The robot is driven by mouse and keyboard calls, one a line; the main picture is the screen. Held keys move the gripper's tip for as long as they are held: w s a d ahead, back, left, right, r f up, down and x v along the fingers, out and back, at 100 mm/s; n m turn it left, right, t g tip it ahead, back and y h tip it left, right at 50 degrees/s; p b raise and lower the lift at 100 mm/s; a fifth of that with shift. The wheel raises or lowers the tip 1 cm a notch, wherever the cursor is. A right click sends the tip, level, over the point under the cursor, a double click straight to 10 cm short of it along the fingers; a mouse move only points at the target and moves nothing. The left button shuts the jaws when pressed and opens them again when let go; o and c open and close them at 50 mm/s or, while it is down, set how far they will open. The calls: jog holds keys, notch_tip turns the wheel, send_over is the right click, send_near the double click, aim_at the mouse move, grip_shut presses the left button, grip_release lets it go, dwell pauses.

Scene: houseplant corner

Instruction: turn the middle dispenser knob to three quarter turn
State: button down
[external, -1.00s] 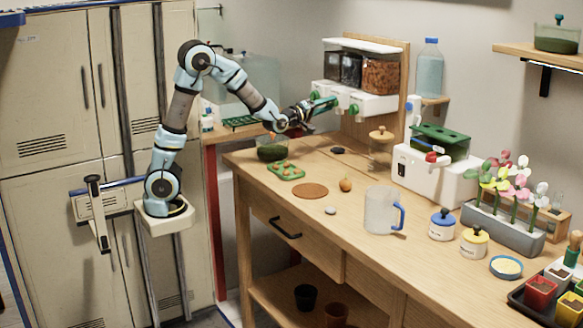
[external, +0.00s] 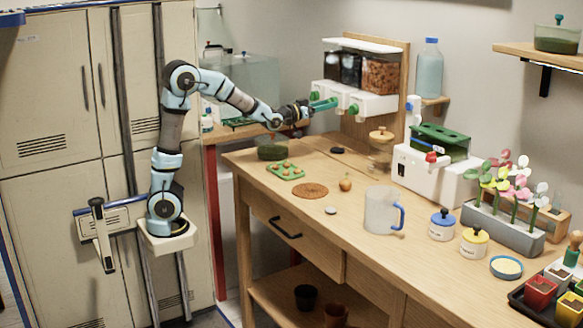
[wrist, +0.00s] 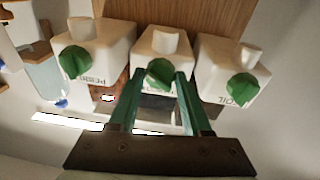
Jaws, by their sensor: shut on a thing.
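The dispenser (external: 352,98) is a white unit with clear bins, fixed to a wooden board above the bench. In the wrist view its three green knobs sit on three white housings. The middle knob (wrist: 159,72) lies between the two green fingertips of my gripper (wrist: 158,78), and my gripper is shut on it. The left knob (wrist: 75,61) and the right knob (wrist: 241,87) are free. In the external view my gripper (external: 326,104) reaches the dispenser front and hides the middle knob.
The bench below holds a green seed tray (external: 286,171), a round cork mat (external: 310,191), a frosted pitcher (external: 381,211) and a glass bowl (external: 271,148). A clear bottle (external: 429,69) stands on a small shelf right of the dispenser.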

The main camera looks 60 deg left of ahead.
jog(key=m+b, duration=0.4)
jog(key=m, duration=0.3)
jog(key=m+g+b, duration=0.1)
jog(key=m+b, duration=0.3)
jog(key=m, duration=0.4)
jog(key=m+g+b, duration=0.1)
jog(key=m+b, duration=0.3)
jog(key=m, duration=0.4)
jog(key=shift+a+r, duration=0.1)
jog(key=shift+r, duration=0.3)
jog(key=shift+d+m+g+y+b, duration=0.25)
jog(key=shift+m+b, duration=0.2)
jog(key=shift+m, duration=0.55)
jog(key=shift+m+y, duration=0.35)
jog(key=shift+m, duration=1.05)
jog(key=shift+c, duration=1.8)
grip_release()
